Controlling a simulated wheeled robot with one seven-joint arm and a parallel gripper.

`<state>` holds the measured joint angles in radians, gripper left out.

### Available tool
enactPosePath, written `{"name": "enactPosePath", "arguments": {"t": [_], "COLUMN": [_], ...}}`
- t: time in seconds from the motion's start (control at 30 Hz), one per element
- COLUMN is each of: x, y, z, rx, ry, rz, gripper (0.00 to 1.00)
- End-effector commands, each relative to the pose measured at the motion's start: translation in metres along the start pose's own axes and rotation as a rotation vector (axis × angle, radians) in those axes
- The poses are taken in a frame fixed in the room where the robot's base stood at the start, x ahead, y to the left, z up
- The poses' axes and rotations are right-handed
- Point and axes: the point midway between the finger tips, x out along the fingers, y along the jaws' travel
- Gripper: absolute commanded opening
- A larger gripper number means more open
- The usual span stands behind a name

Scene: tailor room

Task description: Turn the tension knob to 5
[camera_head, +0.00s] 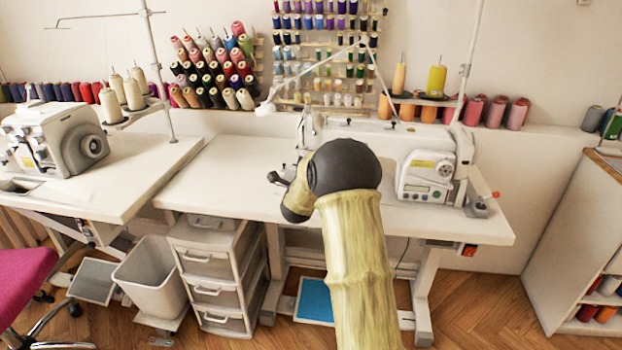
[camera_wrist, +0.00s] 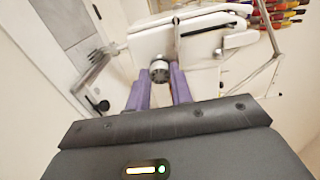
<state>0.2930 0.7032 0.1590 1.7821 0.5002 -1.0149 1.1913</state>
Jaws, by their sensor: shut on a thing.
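The white sewing machine (camera_head: 418,150) stands on the middle table, partly hidden by my arm in the head view. It also shows at the top of the wrist view (camera_wrist: 200,42). The tension knob (camera_wrist: 159,71) is a small round grey metal part on the machine. My gripper (camera_wrist: 161,78) has its two purple fingers on either side of the knob, shut on it. The number on the knob is too small to read. In the head view the machine's needle end is behind or beside my arm, and the knob cannot be made out.
The white table (camera_head: 470,222) has a free area at its right. A second machine (camera_head: 58,140) stands on the left table. A thread stand rises beside the machine. Drawers (camera_head: 215,270) and a grey bin (camera_head: 152,278) are below. Thread racks (camera_head: 325,50) line the wall.

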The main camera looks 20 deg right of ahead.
Motion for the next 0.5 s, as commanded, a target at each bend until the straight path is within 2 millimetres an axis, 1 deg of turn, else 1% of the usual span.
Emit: {"name": "enactPosePath", "arguments": {"t": [0.03, 0.3, 0.5], "x": [0.0003, 0.0003, 0.0001], "y": [0.007, 0.0053, 0.0033], "z": [-0.0009, -0.0009, -0.0004], "rx": [0.045, 0.266, 0.369], "ry": [0.001, 0.001, 0.0], "rz": [-0.004, -0.003, -0.001], "gripper": [0.0, 0.0, 0.0]}}
